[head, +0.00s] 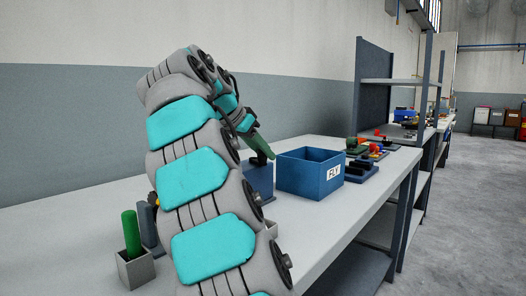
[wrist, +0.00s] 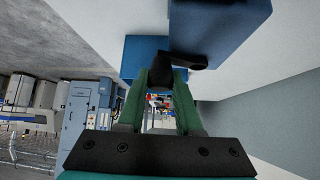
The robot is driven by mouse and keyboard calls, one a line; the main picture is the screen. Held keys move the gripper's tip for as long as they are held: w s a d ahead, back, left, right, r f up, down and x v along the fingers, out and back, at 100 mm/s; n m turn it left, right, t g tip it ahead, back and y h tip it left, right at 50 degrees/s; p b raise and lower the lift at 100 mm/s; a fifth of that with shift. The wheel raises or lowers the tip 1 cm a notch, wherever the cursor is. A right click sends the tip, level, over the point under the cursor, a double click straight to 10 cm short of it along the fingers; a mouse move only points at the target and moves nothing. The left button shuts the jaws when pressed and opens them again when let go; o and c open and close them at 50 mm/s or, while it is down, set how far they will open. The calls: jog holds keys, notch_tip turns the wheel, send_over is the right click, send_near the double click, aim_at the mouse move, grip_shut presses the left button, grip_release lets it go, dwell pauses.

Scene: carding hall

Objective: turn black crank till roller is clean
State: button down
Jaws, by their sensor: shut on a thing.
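The black crank (wrist: 188,59) sits against a blue housing (wrist: 222,24) in the wrist view. The housing also shows in the head view (head: 260,181), partly behind my arm. My gripper (wrist: 158,77) has green fingers, and their tips are shut on the crank's black grip. In the head view my gripper (head: 262,154) reaches down to the crank just left of the blue bin. The roller cannot be made out in either view, so I cannot tell how clean it is.
An open blue bin (head: 311,180) labelled FLY stands close right of the housing. A green cylinder (head: 131,234) stands in a grey holder (head: 137,269) at the near left. Small coloured items (head: 373,152) and a shelf unit (head: 388,81) are farther along the bench (head: 318,228).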

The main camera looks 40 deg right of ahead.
jog(key=c, duration=0.6)
grip_release()
jog(key=shift+a+r, duration=0.25)
jog(key=shift+a, duration=0.05)
jog(key=a, duration=1)
jog(key=shift+w+a+r, duration=0.15)
jog(key=shift+a+r, duration=0.05)
jog(key=shift+a+f, duration=0.1)
jog(key=shift+a, duration=0.75)
jog(key=shift+a, duration=0.1)
jog(key=shift+c, duration=0.2)
